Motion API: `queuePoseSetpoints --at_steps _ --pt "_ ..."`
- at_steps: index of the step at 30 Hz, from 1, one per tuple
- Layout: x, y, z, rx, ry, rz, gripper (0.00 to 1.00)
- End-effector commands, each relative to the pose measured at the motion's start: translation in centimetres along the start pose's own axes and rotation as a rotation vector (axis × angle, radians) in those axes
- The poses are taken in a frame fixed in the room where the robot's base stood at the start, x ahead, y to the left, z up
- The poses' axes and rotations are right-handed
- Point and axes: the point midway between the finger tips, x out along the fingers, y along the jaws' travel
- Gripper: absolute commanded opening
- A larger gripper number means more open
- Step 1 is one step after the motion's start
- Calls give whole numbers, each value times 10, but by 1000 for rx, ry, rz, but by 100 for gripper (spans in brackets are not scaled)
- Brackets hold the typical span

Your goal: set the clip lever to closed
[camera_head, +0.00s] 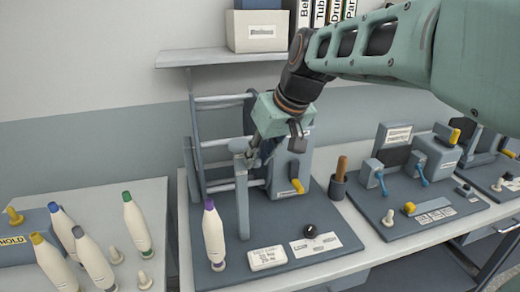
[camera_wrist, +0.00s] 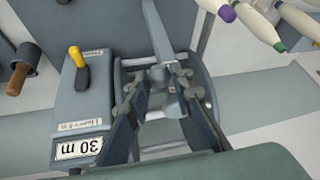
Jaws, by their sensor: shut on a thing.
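My gripper (camera_head: 262,152) is at the top of a grey upright post (camera_head: 242,200) on the winding station. In the wrist view, my gripper (camera_wrist: 169,78) has its fingers closed around a small grey part (camera_wrist: 172,102) at the end of the long grey post (camera_wrist: 165,40). The grey part looks like the clip lever, but the fingers hide much of it and its setting cannot be read. A yellow lever (camera_head: 297,186) on the grey box beside the frame is apart from my gripper; it also shows in the wrist view (camera_wrist: 78,58).
A purple-topped bobbin (camera_head: 213,235) stands left of the post. A label block (camera_head: 267,258), a black knob (camera_head: 310,231) and a cup with a brown handle (camera_head: 338,188) are nearby. Several bobbins stand on the left table. Another station (camera_head: 400,205) is at the right.

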Motion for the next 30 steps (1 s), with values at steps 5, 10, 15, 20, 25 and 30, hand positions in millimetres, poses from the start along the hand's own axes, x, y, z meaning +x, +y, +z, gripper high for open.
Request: queuePoseSetpoints --at_steps 5,10,15,20,25,30 --pt "-6 2 -8 24 -104 -14 0" --pt "-8 2 -13 39 -183 -31 0" --pt "-8 3 -17 49 -244 -44 0" --pt "-8 3 -19 58 -281 -53 0" --pt "-7 2 -20 61 -302 -58 0" --pt "-7 2 -20 62 -308 -60 0"
